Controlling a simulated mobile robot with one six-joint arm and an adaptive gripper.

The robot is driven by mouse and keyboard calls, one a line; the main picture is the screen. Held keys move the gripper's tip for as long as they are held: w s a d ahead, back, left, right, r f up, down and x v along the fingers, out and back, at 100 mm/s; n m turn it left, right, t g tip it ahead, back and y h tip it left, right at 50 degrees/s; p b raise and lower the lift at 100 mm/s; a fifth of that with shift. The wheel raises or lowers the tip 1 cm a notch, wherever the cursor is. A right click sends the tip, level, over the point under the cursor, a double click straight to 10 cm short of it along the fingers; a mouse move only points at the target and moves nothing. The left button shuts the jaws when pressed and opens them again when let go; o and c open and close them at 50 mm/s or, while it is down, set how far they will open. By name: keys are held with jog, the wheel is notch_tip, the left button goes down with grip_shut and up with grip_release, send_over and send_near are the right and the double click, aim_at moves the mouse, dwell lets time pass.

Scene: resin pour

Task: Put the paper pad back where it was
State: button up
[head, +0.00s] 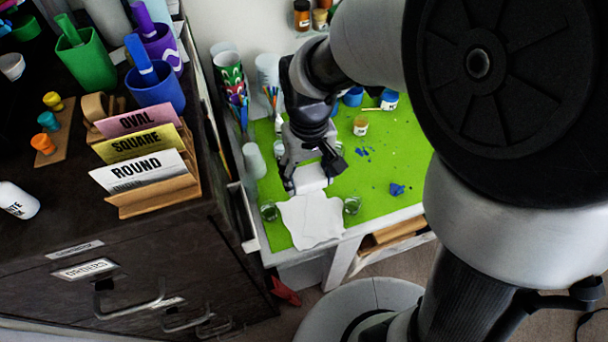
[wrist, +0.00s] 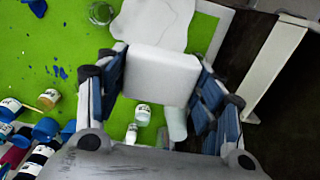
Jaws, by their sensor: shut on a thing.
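My gripper (head: 309,172) is over the green work mat on the table, its fingers pointing down. It is shut on a white block-like paper pad (head: 311,178). In the wrist view the pad (wrist: 160,72) sits between the two blue-padded fingers. A flat white irregular sheet (head: 310,220) lies just in front of the pad, at the front edge of the table. It also shows in the wrist view (wrist: 155,20), beyond the pad. I cannot tell whether the pad touches the mat or the sheet.
The green mat (head: 385,165) has blue spots and a blue lump (head: 397,189). Clear glasses stand beside the sheet, left (head: 269,211) and right (head: 351,205). Small jars and cups stand behind my gripper. A dark cabinet (head: 130,270) with card holders is at the left.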

notch_tip(320, 180, down, 18)
jog(key=b, duration=0.5)
jog(key=shift+w, duration=0.1)
jog(key=shift+d, duration=0.1)
jog(key=shift+f, duration=0.15)
jog(key=o, duration=1.1)
notch_tip(320, 180, up, 13)
jog(key=p, duration=0.4)
notch_tip(320, 180, up, 10)
jog(key=f+m+t, duration=0.1)
jog(key=t, duration=0.1)
send_over(308, 217)
jog(key=s+d, duration=0.3)
jog(key=d, duration=0.2)
jog(key=s+d+r+m+t, duration=0.2)
jog(key=s+d+r, duration=0.3)
jog(key=s+r, duration=0.3)
jog(key=shift+s+d+t, duration=0.3)
jog(key=shift+s+d, duration=0.1)
jog(key=shift+s, duration=0.85)
